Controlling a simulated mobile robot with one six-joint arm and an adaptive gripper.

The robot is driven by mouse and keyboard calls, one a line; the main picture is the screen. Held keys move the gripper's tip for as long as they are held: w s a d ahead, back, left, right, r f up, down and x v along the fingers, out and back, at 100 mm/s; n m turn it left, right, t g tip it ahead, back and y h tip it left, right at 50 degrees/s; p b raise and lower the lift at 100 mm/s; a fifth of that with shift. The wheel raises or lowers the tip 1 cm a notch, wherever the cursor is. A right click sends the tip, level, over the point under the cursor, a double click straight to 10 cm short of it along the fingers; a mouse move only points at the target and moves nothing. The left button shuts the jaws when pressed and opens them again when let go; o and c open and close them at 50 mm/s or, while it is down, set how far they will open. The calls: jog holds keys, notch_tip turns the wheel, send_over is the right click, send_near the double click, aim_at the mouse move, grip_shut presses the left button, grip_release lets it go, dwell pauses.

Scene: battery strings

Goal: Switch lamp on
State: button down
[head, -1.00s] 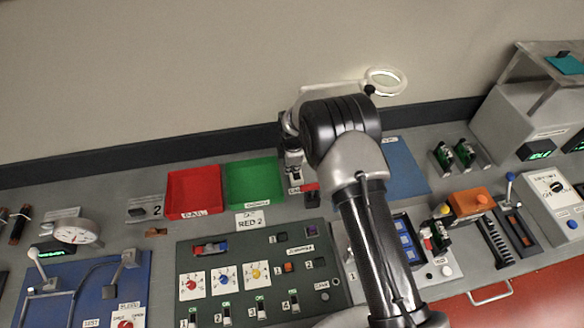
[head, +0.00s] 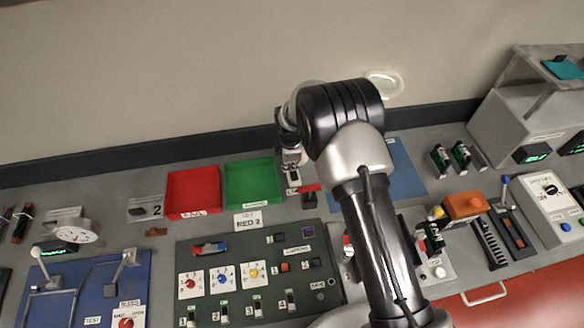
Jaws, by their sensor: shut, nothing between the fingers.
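The ring-shaped lamp head (head: 384,83) is at the back against the wall, partly hidden by my arm. Its support is mostly hidden behind my arm. I cannot tell whether it is lit. A small red part (head: 311,188) with a white label beside it sits on the bench, right of the green tray; the label is too small to read. My gripper (head: 292,181) is shut and empty, pointing down just left of the red part. I cannot tell whether it touches anything.
A red tray (head: 193,214) and a green tray (head: 253,204) lie left of my gripper. A dark panel (head: 335,292) with knobs and switches is in front. A blue mat (head: 402,175) lies right, behind my arm. A grey machine (head: 516,125) stands at the far right.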

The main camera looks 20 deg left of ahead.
notch_tip(320, 180, up, 10)
jog(key=w, duration=0.1)
jog(key=shift+a, duration=0.25)
dwell(0.4)
